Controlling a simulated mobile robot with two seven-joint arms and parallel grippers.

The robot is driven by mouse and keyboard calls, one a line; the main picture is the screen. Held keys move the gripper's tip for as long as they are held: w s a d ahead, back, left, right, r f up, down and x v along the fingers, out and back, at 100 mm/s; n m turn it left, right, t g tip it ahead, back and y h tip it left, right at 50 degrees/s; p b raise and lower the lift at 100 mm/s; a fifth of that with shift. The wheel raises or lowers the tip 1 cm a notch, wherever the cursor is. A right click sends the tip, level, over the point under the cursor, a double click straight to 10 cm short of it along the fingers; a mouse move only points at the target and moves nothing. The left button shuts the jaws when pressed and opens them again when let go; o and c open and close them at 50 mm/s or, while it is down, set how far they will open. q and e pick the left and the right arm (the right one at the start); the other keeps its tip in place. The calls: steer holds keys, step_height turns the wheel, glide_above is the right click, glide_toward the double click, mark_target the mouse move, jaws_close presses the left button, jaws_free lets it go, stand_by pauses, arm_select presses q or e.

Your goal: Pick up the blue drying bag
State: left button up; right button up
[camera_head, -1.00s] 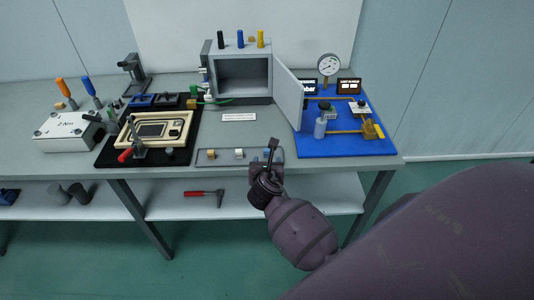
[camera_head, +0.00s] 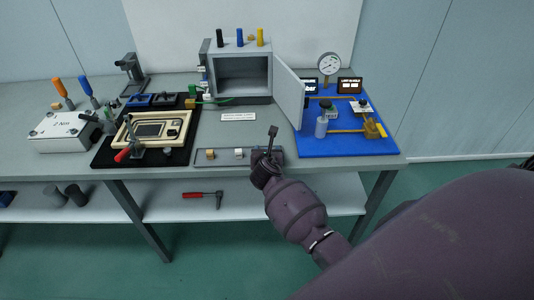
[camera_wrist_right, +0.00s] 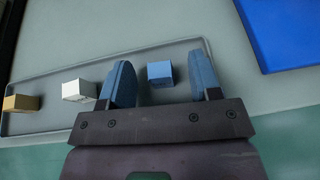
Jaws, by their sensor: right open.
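The blue drying bag (camera_wrist_right: 160,73) is a small blue block lying in a shallow grey tray (camera_wrist_right: 42,82). My right gripper (camera_head: 272,132) is open and empty, above the right end of the tray (camera_head: 222,162) in the head view. There it hides the blue bag. A white block (camera_wrist_right: 79,90) and a tan block (camera_wrist_right: 20,103) lie to the left in the same tray. My left gripper is not in view.
A blue board (camera_head: 345,145) with a gauge (camera_head: 329,65) and valves stands right of the tray. Behind it is a grey box (camera_head: 243,75) with its door (camera_head: 288,95) swung open. A black mat (camera_head: 110,158) with a clamped panel lies left.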

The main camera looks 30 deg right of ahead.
steer(key=c, duration=1)
